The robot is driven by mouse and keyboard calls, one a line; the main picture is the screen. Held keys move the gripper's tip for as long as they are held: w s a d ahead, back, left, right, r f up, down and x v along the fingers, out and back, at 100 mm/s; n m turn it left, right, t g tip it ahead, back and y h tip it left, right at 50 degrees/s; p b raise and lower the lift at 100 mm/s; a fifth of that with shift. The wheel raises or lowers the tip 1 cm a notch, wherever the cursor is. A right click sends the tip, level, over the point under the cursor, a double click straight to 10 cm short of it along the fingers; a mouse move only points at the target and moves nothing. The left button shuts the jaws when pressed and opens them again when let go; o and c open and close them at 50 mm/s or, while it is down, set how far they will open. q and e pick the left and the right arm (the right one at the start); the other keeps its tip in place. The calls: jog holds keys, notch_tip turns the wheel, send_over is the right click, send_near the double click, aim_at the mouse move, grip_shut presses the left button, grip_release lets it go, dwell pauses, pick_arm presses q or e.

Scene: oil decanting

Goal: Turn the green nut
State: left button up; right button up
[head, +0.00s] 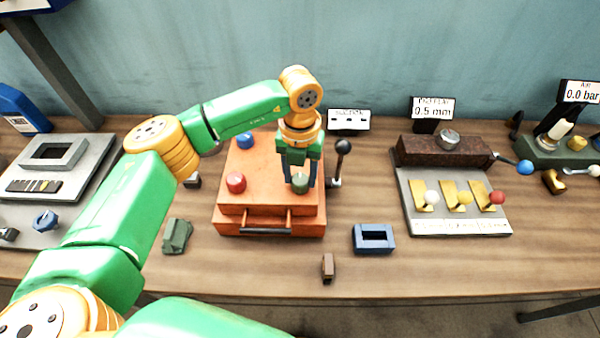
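The green nut (300,183) is a small dark green cap at the right front of the top of an orange box (262,170). My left gripper (300,178) points down over that corner. Its two dark fingers are spread apart, one on each side of the nut, with the tips about level with its upper part. I see no clear contact between fingers and nut. A red cap (236,182) and a blue cap (244,141) also stand on the box, left of the gripper. My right gripper is not in view.
A black-knobbed lever (341,160) stands close right of the box. A blue frame block (374,239), a brown block (328,267) and a grey-green piece (177,236) lie on the table. A panel with coloured knobs (461,222) stands to the right.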

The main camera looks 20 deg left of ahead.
pick_arm(q)
grip_shut()
